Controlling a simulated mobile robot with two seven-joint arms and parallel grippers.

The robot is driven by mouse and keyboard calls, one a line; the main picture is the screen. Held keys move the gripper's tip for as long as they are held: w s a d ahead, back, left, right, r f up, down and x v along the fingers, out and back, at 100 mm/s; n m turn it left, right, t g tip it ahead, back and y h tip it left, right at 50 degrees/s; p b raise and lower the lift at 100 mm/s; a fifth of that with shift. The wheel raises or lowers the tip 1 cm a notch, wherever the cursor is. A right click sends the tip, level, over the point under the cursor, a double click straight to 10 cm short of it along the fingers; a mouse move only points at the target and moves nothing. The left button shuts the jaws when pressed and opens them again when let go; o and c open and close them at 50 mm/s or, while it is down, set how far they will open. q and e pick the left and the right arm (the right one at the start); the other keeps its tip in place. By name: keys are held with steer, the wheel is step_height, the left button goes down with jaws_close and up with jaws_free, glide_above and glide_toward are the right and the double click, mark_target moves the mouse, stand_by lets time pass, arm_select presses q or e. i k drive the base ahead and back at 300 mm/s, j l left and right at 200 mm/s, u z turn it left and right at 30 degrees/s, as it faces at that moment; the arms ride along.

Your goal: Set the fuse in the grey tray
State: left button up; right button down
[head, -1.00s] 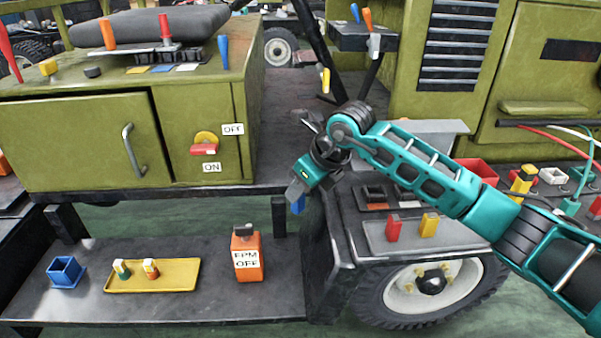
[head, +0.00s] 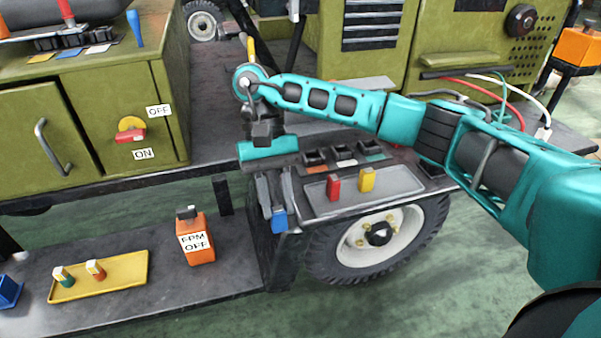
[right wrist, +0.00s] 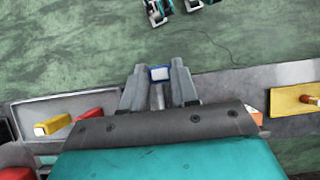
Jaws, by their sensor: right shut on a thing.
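My right gripper (head: 275,203) points down and is shut on a blue fuse (head: 279,220). The fuse's blue and white end also shows between the fingers in the right wrist view (right wrist: 160,73). The grey tray (head: 402,184) lies on the dark ledge above the wheel, just right of the gripper. A red fuse (head: 334,187) and a yellow fuse (head: 367,180) stand in it. In the head view the held fuse appears in front of the ledge's left end, outside the tray; its exact height is unclear. My left gripper is not in view.
Dark sockets (head: 344,153) sit behind the tray. Red and white cables (head: 500,88) hang at the right. The tray's right part is bare.

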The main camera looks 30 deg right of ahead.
mark_target(396, 183)
steer(key=i+l+z, duration=0.1)
steer(key=z, duration=1)
steer(key=i+j, duration=0.05)
